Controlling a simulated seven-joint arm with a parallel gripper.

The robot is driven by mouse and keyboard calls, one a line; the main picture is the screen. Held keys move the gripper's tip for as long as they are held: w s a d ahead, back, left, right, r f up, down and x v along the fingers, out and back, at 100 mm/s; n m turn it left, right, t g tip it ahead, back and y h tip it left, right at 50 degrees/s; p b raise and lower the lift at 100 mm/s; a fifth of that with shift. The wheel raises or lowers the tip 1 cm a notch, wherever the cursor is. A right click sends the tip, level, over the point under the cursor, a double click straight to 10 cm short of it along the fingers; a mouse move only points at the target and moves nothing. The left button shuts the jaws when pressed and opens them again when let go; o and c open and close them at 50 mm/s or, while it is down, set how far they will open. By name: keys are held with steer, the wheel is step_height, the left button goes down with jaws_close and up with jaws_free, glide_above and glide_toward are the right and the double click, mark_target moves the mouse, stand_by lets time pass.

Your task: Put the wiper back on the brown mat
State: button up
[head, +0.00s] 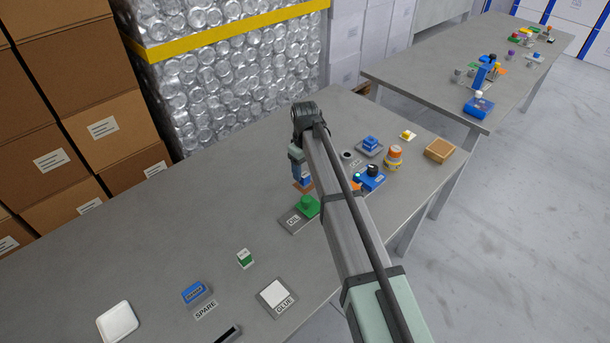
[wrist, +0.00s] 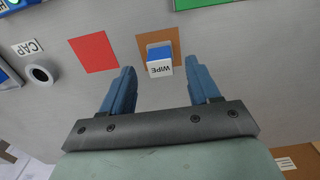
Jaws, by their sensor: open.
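The wiper (wrist: 160,60), a blue and white block labelled WIPE, stands on the brown mat (wrist: 173,38) in the wrist view. Its near white face overhangs the mat's near edge in the picture; I cannot tell whether its base lies wholly on the mat. My gripper (wrist: 162,72) is open and empty. Its two blue fingers are spread to the left and right, with the wiper between and just beyond the tips, touching neither. In the head view my gripper (head: 301,173) is over the brown mat (head: 298,188), and my arm hides much of that area.
A blue device (head: 370,180) and an orange-capped bottle (head: 393,158) stand right of my arm.

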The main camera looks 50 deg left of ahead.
mark_target(305, 174)
step_height(305, 174, up, 8)
steer(key=shift+r, duration=0.2)
steer(key=shift+o, duration=0.2)
stand_by(2.1)
